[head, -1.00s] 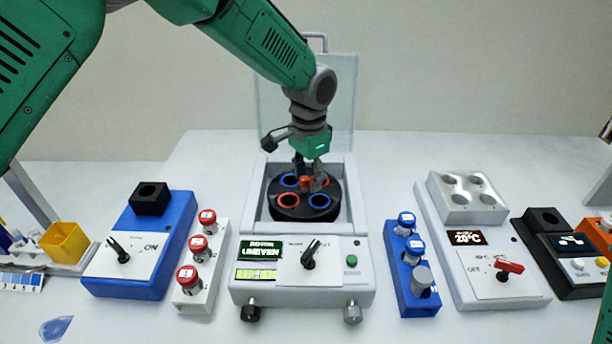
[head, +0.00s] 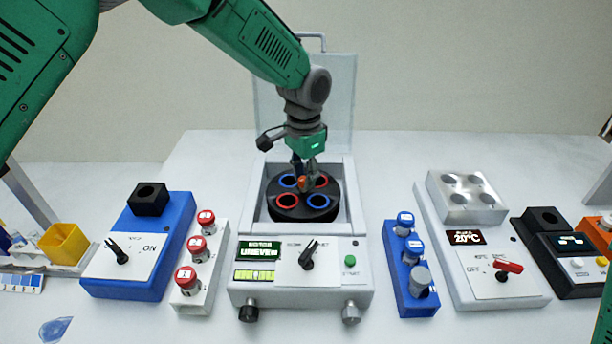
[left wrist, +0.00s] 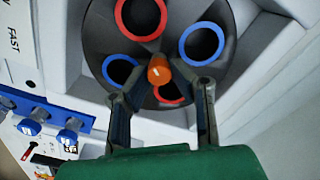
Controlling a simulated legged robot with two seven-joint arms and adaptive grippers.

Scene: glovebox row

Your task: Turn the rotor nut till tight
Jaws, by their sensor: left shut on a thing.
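The rotor nut (head: 302,183) is a small orange-red knob at the centre of the black rotor (head: 303,214). The rotor sits in the open centrifuge (head: 247,217) and has red- and blue-ringed holes. My left gripper (head: 303,179) comes down from above and is shut on the nut. In the left wrist view the orange nut (left wrist: 159,70) lies between the two fingertips of the gripper (left wrist: 161,72), which partly cover the rotor (left wrist: 178,52). My right gripper is not in view.
The raised lid (head: 340,100) stands behind the rotor. A white rack of red-capped tubes (head: 215,255) and a blue device (head: 140,260) stand left. A blue rack (head: 405,285) and a white heating block (head: 500,275) stand right. The front panel has a black dial (head: 308,255).

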